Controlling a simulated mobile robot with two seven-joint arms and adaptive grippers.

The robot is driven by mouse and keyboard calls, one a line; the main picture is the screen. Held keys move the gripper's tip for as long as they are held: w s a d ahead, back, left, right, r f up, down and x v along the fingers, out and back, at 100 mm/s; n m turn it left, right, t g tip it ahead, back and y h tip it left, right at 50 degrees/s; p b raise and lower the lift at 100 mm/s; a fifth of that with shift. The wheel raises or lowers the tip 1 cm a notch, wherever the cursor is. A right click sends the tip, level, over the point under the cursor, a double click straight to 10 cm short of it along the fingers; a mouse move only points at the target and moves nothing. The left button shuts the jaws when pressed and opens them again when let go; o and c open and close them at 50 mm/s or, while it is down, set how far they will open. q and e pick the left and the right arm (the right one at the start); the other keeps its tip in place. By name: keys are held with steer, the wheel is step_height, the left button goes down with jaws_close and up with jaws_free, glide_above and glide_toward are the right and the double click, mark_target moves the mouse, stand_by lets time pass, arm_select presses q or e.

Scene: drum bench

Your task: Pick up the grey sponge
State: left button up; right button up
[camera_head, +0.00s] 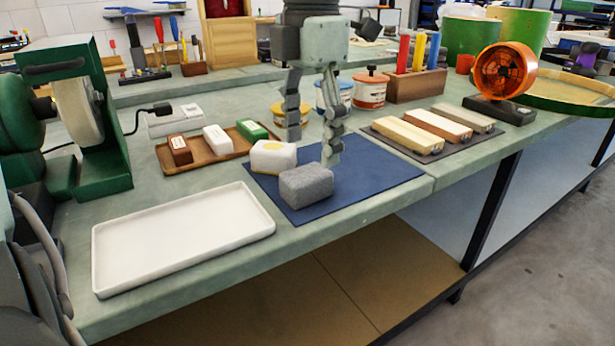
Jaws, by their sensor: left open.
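The grey sponge (306,187) is a rough block lying near the front left of the blue mat (370,180). My left gripper (312,152) points down from the top of the head view, with its two fingers apart and nothing between them. Its fingertips are just behind and above the sponge; the nearer fingertip overlaps the sponge's back right edge in the picture, and I cannot tell whether it touches. A white and yellow block (273,158) sits on the mat just behind the sponge. My right gripper is not in view.
An empty white tray (183,236) lies at the front left. A wooden tray (209,153) holds three small blocks behind it. Tins (370,92) stand behind the mat. A dark mat with three bars (437,132) is to the right, and a green grinder (82,120) at left.

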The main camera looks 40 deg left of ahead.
mark_target(306, 172)
arm_select(q)
steer(key=f, duration=0.6)
steer(key=shift+s+a+f, duration=0.2)
steer(key=shift+a, duration=0.05)
steer(key=c, duration=1)
